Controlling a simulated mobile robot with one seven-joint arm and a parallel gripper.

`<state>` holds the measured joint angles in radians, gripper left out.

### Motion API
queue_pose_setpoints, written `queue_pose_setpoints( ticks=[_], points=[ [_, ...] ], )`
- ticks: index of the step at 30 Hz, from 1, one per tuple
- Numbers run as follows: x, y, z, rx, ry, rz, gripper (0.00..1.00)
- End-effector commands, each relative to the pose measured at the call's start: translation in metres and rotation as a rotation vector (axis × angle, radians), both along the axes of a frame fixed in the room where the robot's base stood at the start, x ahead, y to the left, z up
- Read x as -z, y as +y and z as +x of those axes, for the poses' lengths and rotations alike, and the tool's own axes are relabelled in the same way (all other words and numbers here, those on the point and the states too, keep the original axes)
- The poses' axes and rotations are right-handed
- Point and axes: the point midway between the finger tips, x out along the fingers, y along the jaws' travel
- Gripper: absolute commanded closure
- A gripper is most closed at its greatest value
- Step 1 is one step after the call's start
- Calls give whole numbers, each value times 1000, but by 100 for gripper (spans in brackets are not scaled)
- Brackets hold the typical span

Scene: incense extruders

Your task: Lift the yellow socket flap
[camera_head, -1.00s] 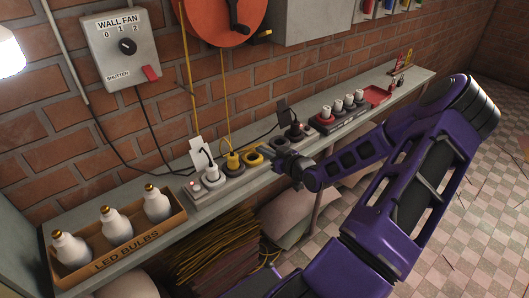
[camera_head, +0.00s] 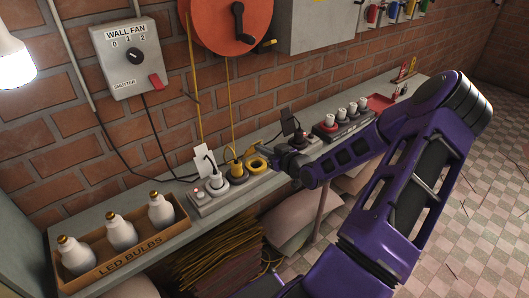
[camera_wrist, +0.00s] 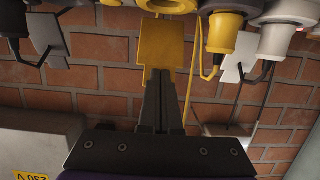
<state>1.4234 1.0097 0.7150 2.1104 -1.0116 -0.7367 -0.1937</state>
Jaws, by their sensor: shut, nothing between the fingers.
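The yellow socket (camera_head: 257,164) sits on the power strip on the shelf. Its square yellow flap (camera_wrist: 162,45) shows in the wrist view, standing out from the socket against the brick wall. In the head view the flap is small and hard to make out. My gripper (camera_wrist: 159,76) is shut and empty. Its fingertips overlap the flap's free edge in the wrist view; I cannot tell whether they touch. In the head view my gripper (camera_head: 270,153) is just right of the yellow socket.
A yellow plug (camera_head: 237,170) and a white plug (camera_head: 215,181) sit left of the socket. A dark raised flap (camera_head: 287,121) stands to its right. The LED bulb box (camera_head: 125,256) is at the shelf's left end. The brick wall is close behind.

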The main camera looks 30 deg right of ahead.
Motion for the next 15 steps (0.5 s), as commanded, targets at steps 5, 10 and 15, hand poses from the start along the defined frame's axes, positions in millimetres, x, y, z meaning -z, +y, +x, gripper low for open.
queue_pose_setpoints(
  ticks=[5, 10, 15],
  points=[
    [-1, 0, 1, 0, 0, 1, 100],
    [-1, 0, 2, 0, 0, 0, 100],
    [-2, 1, 5, -1, 0, 0, 100]
  ],
)
